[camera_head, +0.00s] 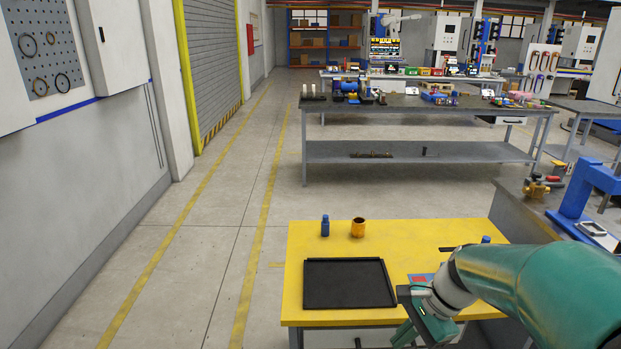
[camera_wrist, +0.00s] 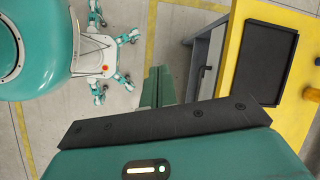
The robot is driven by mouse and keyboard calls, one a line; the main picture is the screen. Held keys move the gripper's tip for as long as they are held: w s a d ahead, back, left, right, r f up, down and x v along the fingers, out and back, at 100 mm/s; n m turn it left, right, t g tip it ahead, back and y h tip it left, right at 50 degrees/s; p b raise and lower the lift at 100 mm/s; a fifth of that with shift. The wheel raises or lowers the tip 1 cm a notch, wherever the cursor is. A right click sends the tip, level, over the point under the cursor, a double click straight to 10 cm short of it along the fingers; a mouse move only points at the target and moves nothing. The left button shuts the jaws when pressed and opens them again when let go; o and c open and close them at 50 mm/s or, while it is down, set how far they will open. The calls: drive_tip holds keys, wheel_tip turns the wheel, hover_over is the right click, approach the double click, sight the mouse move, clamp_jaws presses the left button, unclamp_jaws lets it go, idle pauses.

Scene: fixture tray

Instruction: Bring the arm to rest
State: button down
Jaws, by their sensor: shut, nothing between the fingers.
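My arm (camera_head: 540,285) reaches in from the lower right of the head view. My gripper (camera_head: 403,334) hangs at the front right edge of the yellow table, just right of a black tray (camera_head: 348,299). In the wrist view its green fingers (camera_wrist: 158,88) are together with nothing between them. The tray lies flat and empty on the table; it also shows in the wrist view (camera_wrist: 291,42). The arm hides the table's front right corner.
On the yellow table (camera_head: 295,276), a blue bottle (camera_head: 325,226) and an orange cup (camera_head: 358,228) stand behind the tray. A grey bench (camera_head: 525,215) with a blue press (camera_head: 590,190) is at right. Open floor (camera_head: 200,270) lies at left.

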drive_tip(key=s+a+r+n+t+h, duration=0.2)
drive_tip(key=s+r+n+t+h, duration=0.3)
drive_tip(key=s+r+n, duration=0.5)
drive_tip(key=shift+s+r+n, duration=0.2)
drive_tip(key=shift+s+n, duration=0.8)
drive_tip(key=shift+n, duration=0.9)
drive_tip(key=shift+a, duration=0.1)
